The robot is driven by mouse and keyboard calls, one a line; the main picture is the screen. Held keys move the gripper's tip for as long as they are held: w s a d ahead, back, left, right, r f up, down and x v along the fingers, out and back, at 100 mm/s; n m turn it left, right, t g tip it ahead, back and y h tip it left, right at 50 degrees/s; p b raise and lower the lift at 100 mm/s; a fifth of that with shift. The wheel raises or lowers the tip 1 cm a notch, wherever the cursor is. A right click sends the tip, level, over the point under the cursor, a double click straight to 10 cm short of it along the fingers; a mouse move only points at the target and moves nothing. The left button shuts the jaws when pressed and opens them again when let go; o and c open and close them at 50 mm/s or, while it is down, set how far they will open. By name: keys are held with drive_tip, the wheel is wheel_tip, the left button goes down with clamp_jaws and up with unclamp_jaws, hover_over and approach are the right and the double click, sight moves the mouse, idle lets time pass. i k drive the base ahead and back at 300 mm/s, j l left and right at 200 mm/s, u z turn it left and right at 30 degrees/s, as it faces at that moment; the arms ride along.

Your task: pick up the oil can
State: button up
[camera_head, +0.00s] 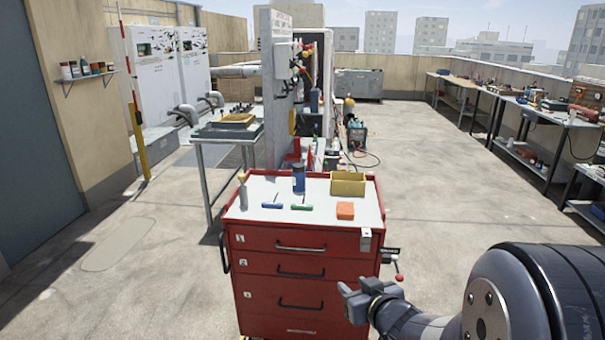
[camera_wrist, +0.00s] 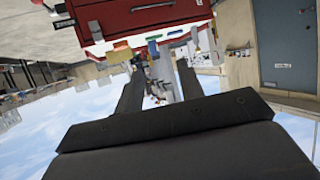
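A red drawer cart (camera_head: 262,271) with a pale top stands in front of me. On its top is a blue cylinder with a dark cap (camera_head: 298,179), towards the back. A slim grey bottle with a yellowish tip (camera_head: 243,191) stands upright at the left edge. I cannot tell for sure which of these two is the oil can. My gripper (camera_head: 359,288) is beside the cart's right front, below its top, touching neither container. In the wrist view its two fingers (camera_wrist: 160,82) are apart with nothing held between them; the cart (camera_wrist: 135,20) appears upside down there.
The cart top also holds a yellow bin (camera_head: 348,184), an orange block (camera_head: 345,211), a blue tool (camera_head: 272,206) and a green tool (camera_head: 302,207). A small vise (camera_head: 366,239) juts from its right front corner. Workbenches (camera_head: 520,122) line the right; open floor lies between.

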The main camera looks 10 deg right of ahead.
sight(299, 171)
drive_tip(key=i+j+z, duration=0.2)
drive_tip(key=i+j, duration=0.2)
drive_tip(key=i, duration=0.15)
drive_tip(key=i+j+z, duration=0.2)
drive_tip(key=i+j, duration=0.3)
drive_tip(key=i+j+z, duration=0.2)
drive_tip(key=i+j, duration=0.3)
drive_tip(key=i+j+z, duration=0.2)
drive_tip(key=i+j, duration=0.2)
drive_tip(key=j, duration=0.3)
